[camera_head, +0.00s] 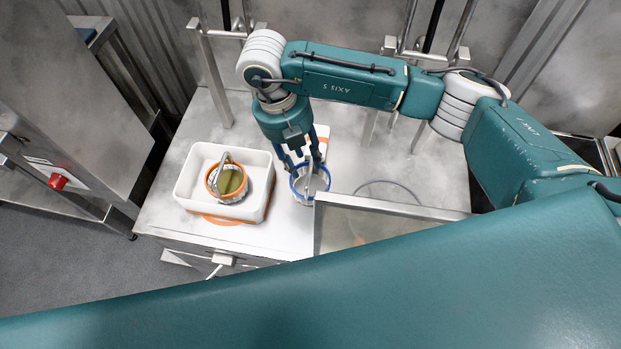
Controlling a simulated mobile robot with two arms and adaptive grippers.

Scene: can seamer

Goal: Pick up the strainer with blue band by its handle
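The strainer with blue band (299,196) stands on the metal table, right of the white tray. Its blue rim shows, and a grey handle piece (309,180) rises at its middle. My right gripper (303,170) points down directly over it, with its fingers spread apart around the upper part of the handle. The fingers partly hide the handle, and I cannot tell whether they touch it. My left gripper is not in view.
A white tray (186,184) holds a strainer with an orange band (212,183). A metal-framed box (395,207) stands close to the right of the blue-banded strainer. A white and orange item (322,131) lies behind my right gripper. Metal posts (213,80) rise at the back.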

